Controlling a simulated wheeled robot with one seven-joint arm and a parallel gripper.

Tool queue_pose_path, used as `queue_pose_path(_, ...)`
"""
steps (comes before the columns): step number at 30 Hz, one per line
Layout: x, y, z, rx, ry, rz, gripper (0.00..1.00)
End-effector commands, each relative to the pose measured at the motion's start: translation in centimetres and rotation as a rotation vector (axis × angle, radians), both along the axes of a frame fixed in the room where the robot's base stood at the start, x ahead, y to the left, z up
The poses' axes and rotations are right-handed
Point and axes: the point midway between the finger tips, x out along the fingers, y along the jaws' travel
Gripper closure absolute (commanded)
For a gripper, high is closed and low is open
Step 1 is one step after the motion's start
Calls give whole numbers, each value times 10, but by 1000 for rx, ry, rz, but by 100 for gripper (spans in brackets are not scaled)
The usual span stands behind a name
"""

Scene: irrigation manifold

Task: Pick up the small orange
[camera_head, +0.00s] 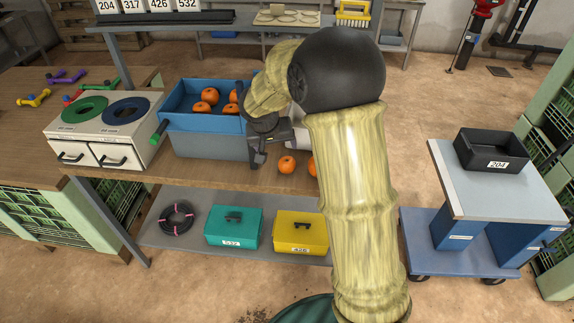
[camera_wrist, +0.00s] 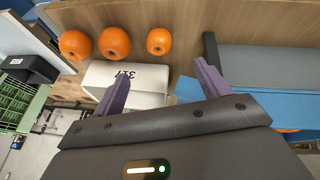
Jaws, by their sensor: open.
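Three oranges sit in a row on the wooden bench in the wrist view: a left one (camera_wrist: 75,45), a middle one (camera_wrist: 114,42) and a right one (camera_wrist: 158,41). The right one looks smallest. In the head view one bench orange (camera_head: 286,164) is clear and another (camera_head: 312,166) is partly hidden by my arm; a third is not visible there. My gripper (camera_head: 257,158) is beside the bin, left of these oranges. In the wrist view my gripper (camera_wrist: 158,80) is open, its purple fingers apart and empty, with the oranges beyond and mostly left of them.
A blue and grey bin (camera_head: 205,143) holding several oranges stands left of my gripper. A white box marked 317 (camera_wrist: 140,77) is close to the oranges and fingers. A white sorting unit (camera_head: 108,130) stands farther left. A black tray marked 204 (camera_head: 492,152) rests on the cart at right.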

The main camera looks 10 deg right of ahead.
Motion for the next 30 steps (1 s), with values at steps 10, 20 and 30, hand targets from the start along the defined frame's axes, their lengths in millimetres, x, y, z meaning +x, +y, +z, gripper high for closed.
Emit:
queue_pose_path(10,21,-15,-57,-1,4,0,25)
queue_pose_path(20,34,-24,-91,1,1,0,25)
queue_pose_path(30,35,-25,-93,0,1,1,25)
